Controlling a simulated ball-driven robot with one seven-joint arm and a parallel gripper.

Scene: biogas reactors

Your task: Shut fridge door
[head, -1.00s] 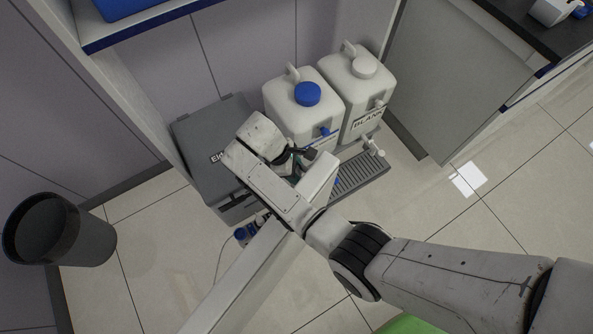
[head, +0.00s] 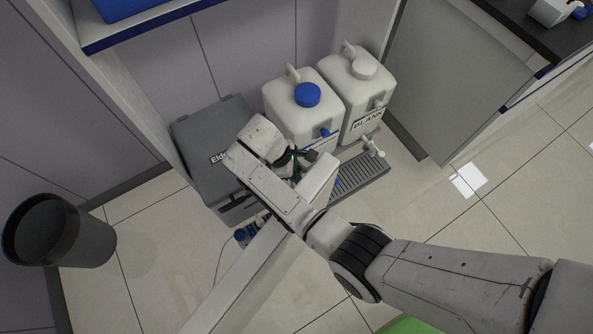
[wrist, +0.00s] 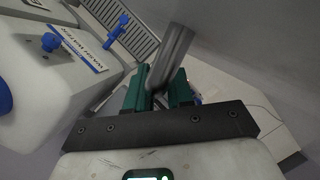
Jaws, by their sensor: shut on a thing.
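The fridge door (head: 245,278) shows in the head view as a long pale panel seen from above, standing open and running from the middle to the bottom left. My gripper (head: 305,160) is at its far end, partly hidden by my wrist. In the wrist view, the green fingers of my gripper (wrist: 166,92) are shut on a grey bar-shaped handle (wrist: 174,48). The pale surface beside the bar seems to be the door (wrist: 235,60). The fridge's inside is not visible.
A white canister with a blue cap (head: 290,103) and a second one marked BLANK (head: 352,78) stand close behind my gripper, by a dark drip grate (head: 360,180). A grey box (head: 195,135) is left of them. A black bin (head: 95,240) stands far left. Floor at right is clear.

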